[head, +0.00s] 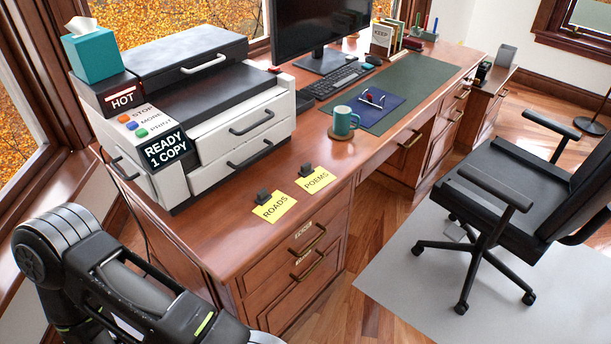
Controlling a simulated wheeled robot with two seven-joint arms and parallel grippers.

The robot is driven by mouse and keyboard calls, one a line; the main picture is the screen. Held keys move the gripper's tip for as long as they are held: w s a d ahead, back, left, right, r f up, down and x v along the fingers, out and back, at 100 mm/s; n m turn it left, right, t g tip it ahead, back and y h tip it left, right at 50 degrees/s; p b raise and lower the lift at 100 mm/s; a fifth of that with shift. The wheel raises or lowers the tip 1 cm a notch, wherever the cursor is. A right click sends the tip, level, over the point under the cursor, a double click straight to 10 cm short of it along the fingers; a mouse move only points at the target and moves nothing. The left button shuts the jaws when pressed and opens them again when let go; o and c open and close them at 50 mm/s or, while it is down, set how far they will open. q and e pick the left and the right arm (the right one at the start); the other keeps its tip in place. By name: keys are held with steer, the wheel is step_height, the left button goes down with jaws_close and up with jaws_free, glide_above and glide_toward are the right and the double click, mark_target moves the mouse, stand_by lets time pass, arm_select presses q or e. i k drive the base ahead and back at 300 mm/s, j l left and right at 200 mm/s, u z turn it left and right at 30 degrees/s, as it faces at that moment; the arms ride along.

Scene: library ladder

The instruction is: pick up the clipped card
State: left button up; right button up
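Two yellow cards lie on the desk near its front left edge, in front of the printer. One card reads "ROADS" (273,207), with a black clip (263,195) at its back edge. The other card reads "POEMS" (315,181), to the right and a little farther back, with a second black clip (306,170) at its back edge. I cannot tell how firmly either clip grips its card. My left arm fills the lower left corner and runs out of the bottom of the picture, so its gripper is hidden from view. My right gripper is not in view.
The white and black printer (200,110) stands close behind the cards. A teal mug (342,122) on a coaster and a blue folder (368,103) are farther right. Bare wood (225,235) surrounds the cards. Drawers are below, and an office chair (510,190) stands to the right.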

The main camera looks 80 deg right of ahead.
mark_target(312, 181)
steer(key=z, duration=2.9)
steer(key=i+l+z, duration=0.1)
steer(key=z, duration=0.15)
steer(key=i+z, duration=0.15)
steer(key=z, duration=0.15)
